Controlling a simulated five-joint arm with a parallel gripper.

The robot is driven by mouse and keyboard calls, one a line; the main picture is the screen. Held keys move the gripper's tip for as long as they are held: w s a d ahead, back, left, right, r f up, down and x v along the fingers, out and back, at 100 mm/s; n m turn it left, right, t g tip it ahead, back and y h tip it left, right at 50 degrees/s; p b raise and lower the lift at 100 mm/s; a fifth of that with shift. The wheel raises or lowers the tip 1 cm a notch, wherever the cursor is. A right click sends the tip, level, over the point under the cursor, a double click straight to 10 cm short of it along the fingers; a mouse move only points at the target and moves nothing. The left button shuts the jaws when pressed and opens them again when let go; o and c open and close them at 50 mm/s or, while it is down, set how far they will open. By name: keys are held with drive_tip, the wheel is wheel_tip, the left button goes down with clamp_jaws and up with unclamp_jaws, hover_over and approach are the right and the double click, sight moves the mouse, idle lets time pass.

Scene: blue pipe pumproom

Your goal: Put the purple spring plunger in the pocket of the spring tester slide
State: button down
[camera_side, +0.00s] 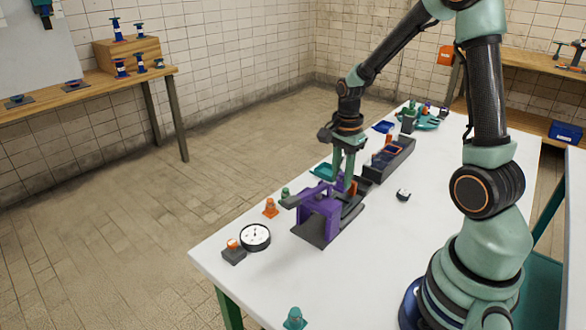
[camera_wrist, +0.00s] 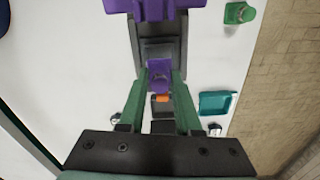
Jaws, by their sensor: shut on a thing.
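My gripper (camera_side: 344,183) points down over the dark base of the spring tester, beside its purple frame (camera_side: 319,214). In the wrist view its two green fingers (camera_wrist: 161,76) are closed on the purple spring plunger (camera_wrist: 160,79). The plunger is largely hidden by the fingers in the side view. The tester's purple frame (camera_wrist: 155,8) is at the top of the wrist view, with a grey slide block (camera_wrist: 158,48) between it and the plunger. An orange part (camera_wrist: 162,98) shows below the plunger. I cannot tell whether the plunger touches the slide or its pocket.
A round dial gauge (camera_side: 255,237), an orange plunger-like piece (camera_side: 270,208) and a green one (camera_side: 285,196) stand left of the tester. A teal tray (camera_wrist: 217,104) lies beside it. A dark long tray (camera_side: 389,160) stands behind.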

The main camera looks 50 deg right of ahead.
sight(340, 191)
drive_tip(key=shift+f, duration=2.65)
drive_tip(key=shift+f, duration=0.15)
drive_tip(key=c, duration=0.6)
unclamp_jaws()
